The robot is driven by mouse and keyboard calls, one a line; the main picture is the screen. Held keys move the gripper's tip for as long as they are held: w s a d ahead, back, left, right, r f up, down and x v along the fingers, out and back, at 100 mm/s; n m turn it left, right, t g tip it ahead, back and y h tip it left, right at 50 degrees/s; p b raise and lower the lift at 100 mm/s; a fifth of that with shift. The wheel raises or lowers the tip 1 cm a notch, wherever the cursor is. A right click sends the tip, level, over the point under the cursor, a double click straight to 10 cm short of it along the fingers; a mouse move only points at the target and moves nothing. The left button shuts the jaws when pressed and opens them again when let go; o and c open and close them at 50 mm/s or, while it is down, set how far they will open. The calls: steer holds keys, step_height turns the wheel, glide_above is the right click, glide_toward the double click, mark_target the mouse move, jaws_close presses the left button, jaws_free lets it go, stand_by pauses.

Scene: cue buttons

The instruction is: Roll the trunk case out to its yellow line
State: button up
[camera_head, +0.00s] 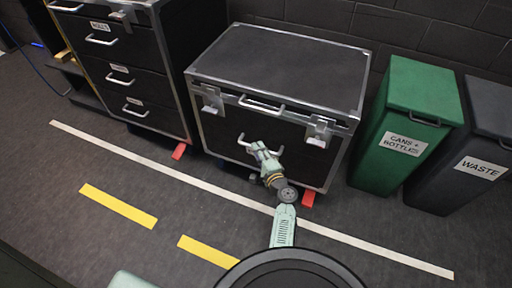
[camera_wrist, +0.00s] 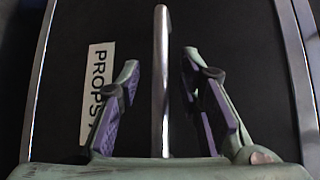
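The trunk case (camera_head: 280,66) is a large black box with metal edges and latches, standing against the wall behind a white floor line. Its front has a metal handle, which shows upright as a bar in the wrist view (camera_wrist: 161,35), beside a "PROPS" label (camera_wrist: 97,90). My gripper (camera_head: 257,149) is at the front of the case. In the wrist view my gripper (camera_wrist: 160,62) is open, one finger on each side of the bar, with gaps on both sides. A yellow line (camera_head: 207,251) lies on the floor in front, partly hidden by my body.
A black drawer case (camera_head: 125,75) stands left, with another yellow line (camera_head: 118,206) before it. A green bin (camera_head: 415,110) and a grey waste bin (camera_head: 470,150) stand right. Red tabs show low at the drawer case (camera_head: 179,152) and trunk case (camera_head: 308,198). The floor in front is clear.

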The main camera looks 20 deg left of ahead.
steer(key=shift+x, duration=1.3)
steer(key=shift+c, duration=0.4)
jaws_close()
